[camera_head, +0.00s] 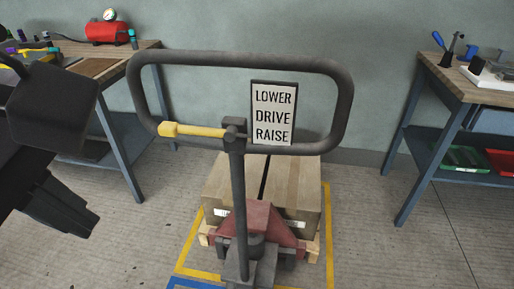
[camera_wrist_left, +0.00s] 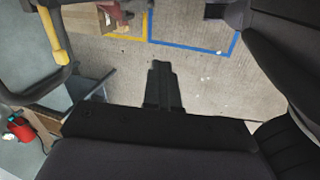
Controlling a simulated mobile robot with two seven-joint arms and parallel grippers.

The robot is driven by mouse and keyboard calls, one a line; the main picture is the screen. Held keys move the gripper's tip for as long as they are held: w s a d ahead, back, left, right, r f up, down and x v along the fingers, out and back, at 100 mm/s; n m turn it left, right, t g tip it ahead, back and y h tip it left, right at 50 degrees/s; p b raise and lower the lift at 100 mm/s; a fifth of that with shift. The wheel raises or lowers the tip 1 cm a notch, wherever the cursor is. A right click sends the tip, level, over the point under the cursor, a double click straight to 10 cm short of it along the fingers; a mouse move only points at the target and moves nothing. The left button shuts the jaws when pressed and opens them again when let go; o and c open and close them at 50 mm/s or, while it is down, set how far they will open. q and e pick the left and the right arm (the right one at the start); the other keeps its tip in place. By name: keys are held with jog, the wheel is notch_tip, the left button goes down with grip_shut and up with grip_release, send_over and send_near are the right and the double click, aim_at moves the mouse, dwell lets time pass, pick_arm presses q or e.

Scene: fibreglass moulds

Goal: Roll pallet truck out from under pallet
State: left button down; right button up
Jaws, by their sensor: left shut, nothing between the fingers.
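The pallet truck (camera_head: 262,222) has a red body, an upright dark tiller and a large dark loop handle (camera_head: 240,58). A yellow lever (camera_head: 192,131) sticks out left inside the loop, beside a LOWER/DRIVE/RAISE sign (camera_head: 273,112). The truck stands at the near end of a wooden pallet (camera_head: 313,247) bearing a brown carton (camera_head: 300,180). Its forks are hidden. My left gripper (camera_head: 82,222) is shut and empty, left of the handle and apart from it. The left wrist view shows its fingers (camera_wrist_left: 163,72) together, with the yellow lever (camera_wrist_left: 53,38) at upper left. My right gripper is not seen.
A yellow floor outline (camera_head: 328,235) surrounds the pallet, and a blue outline (camera_wrist_left: 232,45) adjoins it. Workbenches stand at left (camera_head: 122,68) and right (camera_head: 452,82); the left bench bears a red compressor (camera_head: 107,32). Open floor shows between the pallet and the right bench.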

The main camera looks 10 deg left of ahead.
pick_arm(q)
jog(key=c, duration=1.4)
grip_release()
jog(key=shift+a, duration=0.1)
jog(key=shift+r, duration=0.15)
jog(key=p+v, duration=0.2)
jog(key=v, duration=0.3)
jog(key=p+v, duration=0.3)
jog(key=v, duration=0.3)
jog(key=s+p+v, duration=0.1)
jog(key=p+v, duration=0.2)
jog(key=v, duration=0.2)
jog(key=shift+s+r, duration=0.1)
jog(key=shift+r, duration=0.2)
jog(key=shift+f, duration=0.1)
